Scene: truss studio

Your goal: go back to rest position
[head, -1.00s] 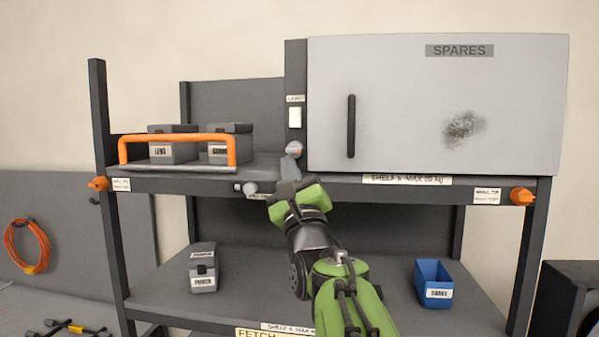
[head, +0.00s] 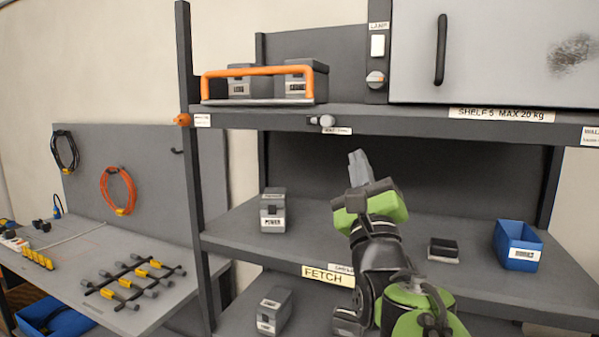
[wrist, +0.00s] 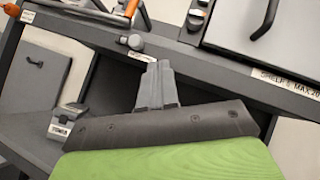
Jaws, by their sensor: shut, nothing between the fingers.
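My gripper (head: 358,167) is shut and empty in the head view. Its grey fingers point up, in front of the dark gap between the upper shelf (head: 240,118) and the middle shelf (head: 410,222). In the wrist view my gripper (wrist: 157,85) shows its two fingers together with nothing between them. The fingertips lie below the upper shelf's front edge in both pictures. Whether they touch anything behind them cannot be told, but no contact shows.
A grey cabinet (head: 500,60) with a black handle stands on the upper shelf, beside a knob (head: 375,79). Grey boxes sit behind an orange rail (head: 265,70). The middle shelf holds a POWER box (head: 273,212), a small dark block (head: 443,249) and a blue bin (head: 517,246). A workbench (head: 90,262) stands left.

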